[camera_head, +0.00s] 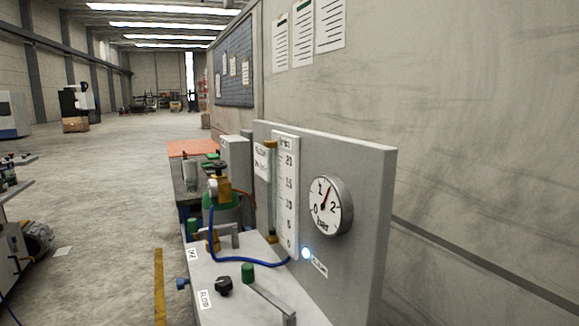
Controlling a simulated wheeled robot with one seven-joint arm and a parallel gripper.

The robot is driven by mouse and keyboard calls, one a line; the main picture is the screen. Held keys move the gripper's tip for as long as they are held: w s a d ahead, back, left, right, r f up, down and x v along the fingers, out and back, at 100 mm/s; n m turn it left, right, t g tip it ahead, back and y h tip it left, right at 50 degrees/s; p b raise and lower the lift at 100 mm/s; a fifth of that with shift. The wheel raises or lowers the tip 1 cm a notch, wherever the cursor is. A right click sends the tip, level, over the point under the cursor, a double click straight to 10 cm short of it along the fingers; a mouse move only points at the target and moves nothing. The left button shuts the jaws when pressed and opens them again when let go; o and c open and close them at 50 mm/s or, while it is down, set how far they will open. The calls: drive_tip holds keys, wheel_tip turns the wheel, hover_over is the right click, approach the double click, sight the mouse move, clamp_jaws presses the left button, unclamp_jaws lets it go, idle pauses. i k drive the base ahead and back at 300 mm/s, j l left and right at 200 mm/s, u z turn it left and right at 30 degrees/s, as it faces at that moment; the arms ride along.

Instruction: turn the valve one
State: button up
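A grey bench panel (371,215) stands upright behind a light bench top (240,305). A black knob (224,286) sits on the bench top near a label. A green knob (248,271) stands just behind it, beside a raised metal bar. Another green knob (193,227) is farther back, by brass fittings. I cannot tell which of these is valve one. My gripper is not in view.
A round dial gauge (330,205) and a scaled flow tube (271,190) are on the panel. A blue hose (240,260) loops across the bench. A small light (306,253) glows. The concrete floor (110,190) to the left is largely open.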

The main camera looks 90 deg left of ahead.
sight(218, 166)
drive_tip(key=u, duration=2.85)
drive_tip(key=i+j, duration=0.45)
